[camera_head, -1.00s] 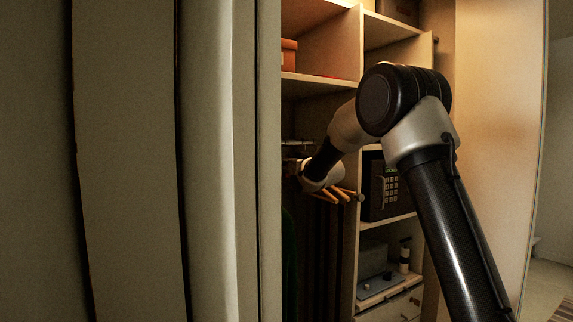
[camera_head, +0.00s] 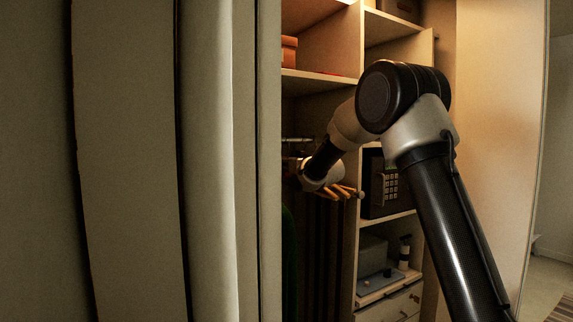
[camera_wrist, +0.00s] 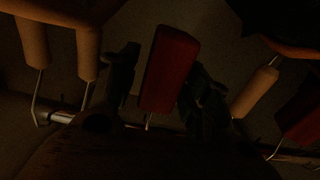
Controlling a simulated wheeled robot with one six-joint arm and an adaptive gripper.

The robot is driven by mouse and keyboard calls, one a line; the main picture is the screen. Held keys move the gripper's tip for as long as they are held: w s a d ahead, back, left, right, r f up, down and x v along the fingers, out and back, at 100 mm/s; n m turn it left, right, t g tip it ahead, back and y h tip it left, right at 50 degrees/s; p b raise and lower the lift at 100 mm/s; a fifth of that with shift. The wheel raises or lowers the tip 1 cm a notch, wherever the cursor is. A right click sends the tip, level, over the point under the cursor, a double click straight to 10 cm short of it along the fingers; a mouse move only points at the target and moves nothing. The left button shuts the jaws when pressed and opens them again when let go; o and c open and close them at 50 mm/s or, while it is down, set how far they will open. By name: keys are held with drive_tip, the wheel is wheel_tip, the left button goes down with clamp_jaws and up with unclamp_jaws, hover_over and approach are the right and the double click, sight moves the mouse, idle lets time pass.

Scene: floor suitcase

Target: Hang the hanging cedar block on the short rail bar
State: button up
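In the dark wrist view, a red block (camera_wrist: 168,70) sits between the two dark fingers of my gripper (camera_wrist: 162,90). The right finger is against or very near its side; a narrow dark gap seems to show on the left. I cannot tell if both fingers touch it. A thin wire shows at the block's lower end, close to a metal rail bar (camera_wrist: 60,117). Whether the wire is over the bar is hidden in the dark. In the head view my gripper is hidden inside the closet behind my wrist; a piece of rail (camera_head: 297,140) shows beside it.
Tan cylinders (camera_wrist: 254,92) on wire hooks hang on both sides in the wrist view, with another red item (camera_wrist: 300,115) at right. The head view shows wooden hanger ends (camera_head: 340,191), a keypad safe (camera_head: 388,188), shelves and a tall closet panel (camera_head: 268,160) at left.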

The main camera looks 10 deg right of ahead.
drive_tip(key=shift+s, duration=0.1)
drive_tip(key=s+d+f+m+g+h, duration=0.15)
drive_tip(key=s+d, duration=0.25)
drive_tip(key=s, duration=0.6)
drive_tip(key=s+d+f+g+h, duration=0.1)
drive_tip(key=s+d+g+h, duration=0.1)
drive_tip(key=s+d, duration=0.5)
drive_tip(key=s+d+f+m+g+h, duration=0.1)
drive_tip(key=s+d+g+h, duration=0.1)
drive_tip(key=s, duration=1)
drive_tip(key=s+d+f+g, duration=0.1)
drive_tip(key=s+f+g, duration=0.2)
drive_tip(key=s, duration=1.1)
drive_tip(key=s+d+f+m+g, duration=0.1)
drive_tip(key=s+f+g, duration=0.3)
drive_tip(key=s+f, duration=0.4)
drive_tip(key=s, duration=0.6)
drive_tip(key=shift+s, duration=0.3)
drive_tip(key=shift+g, duration=0.25)
drive_tip(key=shift+c, duration=0.4)
